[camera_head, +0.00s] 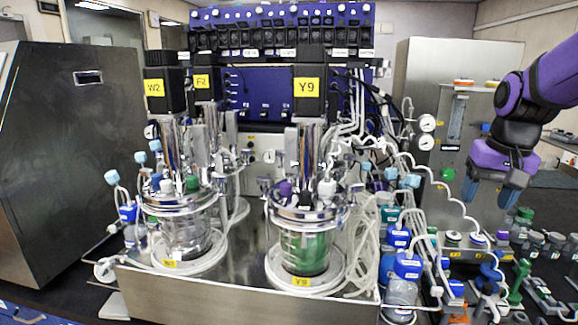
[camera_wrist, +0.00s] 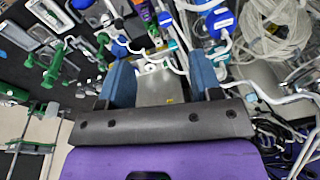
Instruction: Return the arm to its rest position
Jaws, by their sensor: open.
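My purple arm (camera_head: 540,85) comes in from the right edge in the head view. My gripper (camera_head: 490,190) hangs at its end with its blue fingers pointing down, apart and with nothing between them. It is in front of the grey cabinet, above the bottles and fittings on the right of the bench. In the wrist view my gripper (camera_wrist: 160,85) shows two blue fingers spread wide, with a grey metal surface and tubing seen beyond them.
Two glass bioreactors, labelled W2 (camera_head: 183,225) and Y9 (camera_head: 306,240), stand on a steel base left of my arm. Blue-capped bottles (camera_head: 405,275) and white tubing (camera_head: 365,250) crowd the middle. Green fittings (camera_head: 520,275) stand below right. A grey cabinet (camera_head: 425,80) stands behind.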

